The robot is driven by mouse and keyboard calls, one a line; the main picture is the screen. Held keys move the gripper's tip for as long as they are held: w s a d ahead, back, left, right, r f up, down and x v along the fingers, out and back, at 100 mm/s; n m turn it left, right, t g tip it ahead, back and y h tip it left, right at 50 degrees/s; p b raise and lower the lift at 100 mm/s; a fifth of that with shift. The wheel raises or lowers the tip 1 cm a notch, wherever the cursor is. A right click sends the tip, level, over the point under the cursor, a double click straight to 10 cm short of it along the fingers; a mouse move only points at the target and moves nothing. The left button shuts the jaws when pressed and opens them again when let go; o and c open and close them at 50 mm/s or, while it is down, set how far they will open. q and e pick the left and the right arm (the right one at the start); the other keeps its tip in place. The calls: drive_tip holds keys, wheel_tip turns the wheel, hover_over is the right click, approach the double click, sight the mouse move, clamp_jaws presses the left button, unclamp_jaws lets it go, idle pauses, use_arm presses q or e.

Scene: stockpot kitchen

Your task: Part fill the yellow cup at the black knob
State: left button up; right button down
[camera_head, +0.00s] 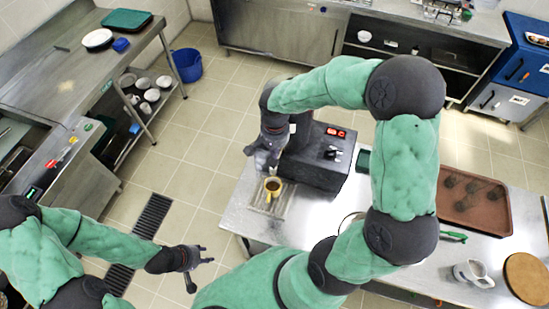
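The yellow cup (273,186) stands upright on a slatted drip tray (250,204) in front of a black dispenser machine (318,165). Dark brown liquid shows inside it. My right gripper (263,156) is at the machine's front, just above and behind the cup. Its fingers are small and overlap the machine, so I cannot tell whether they are open or touching a knob. The black knob cannot be made out clearly; the gripper covers part of the machine's front. My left gripper (200,263) hangs over the floor at the lower middle, fingers spread and empty.
The machine stands on a metal table (320,208). To its right are a brown tray (473,203), a white jug (472,273) and a round wooden board (527,278). A blue bucket (187,66) stands on the floor by the left counter. The floor between the counters is clear.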

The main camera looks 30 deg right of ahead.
sight(275, 161)
wheel_tip(275, 161, up, 8)
drive_tip(key=shift+w+d+b, duration=0.15)
drive_tip(key=shift+w+b, duration=0.05)
drive_tip(key=shift+b, duration=0.15)
drive_tip(key=shift+f, duration=0.1)
idle(0.4)
